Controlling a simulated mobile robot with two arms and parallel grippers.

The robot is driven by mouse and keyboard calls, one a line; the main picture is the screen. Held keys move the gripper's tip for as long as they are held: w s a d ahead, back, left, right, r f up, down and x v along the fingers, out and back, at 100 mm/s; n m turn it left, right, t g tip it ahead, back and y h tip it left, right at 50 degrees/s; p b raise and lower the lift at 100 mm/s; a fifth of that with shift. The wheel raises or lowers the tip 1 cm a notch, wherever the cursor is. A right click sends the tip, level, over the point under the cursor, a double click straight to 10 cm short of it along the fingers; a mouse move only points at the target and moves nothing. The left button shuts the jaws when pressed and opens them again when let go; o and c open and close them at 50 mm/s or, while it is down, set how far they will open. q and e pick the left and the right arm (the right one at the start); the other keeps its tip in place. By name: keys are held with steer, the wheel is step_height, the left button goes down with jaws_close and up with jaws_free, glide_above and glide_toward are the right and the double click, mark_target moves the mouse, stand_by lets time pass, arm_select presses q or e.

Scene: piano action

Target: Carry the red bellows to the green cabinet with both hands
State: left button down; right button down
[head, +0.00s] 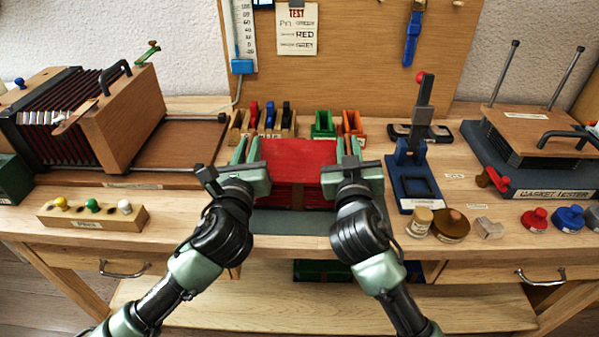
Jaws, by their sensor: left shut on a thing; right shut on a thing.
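The red bellows (297,160) is in the middle of the workbench in the head view, with a flat red top and dark red folds on its front. It is above or on a grey-green mat (293,222); I cannot tell whether it touches it. My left gripper (246,158) is shut on its left side. My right gripper (347,158) is shut on its right side. The grippers hide parts of both sides. A dark green box (12,178) is cut off at the left edge; I cannot tell whether it is the green cabinet.
A wooden bellows machine (125,120) stands left, with a peg block (93,216) in front. A blue press (413,180) stands close to my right gripper. The gasket tester (535,150) fills the right. Small coloured bins (323,125) stand behind. A shelf (420,308) lies below.

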arm_select(q)
steer(key=shift+r, duration=0.2)
arm_select(e)
steer(key=shift+r, duration=0.2)
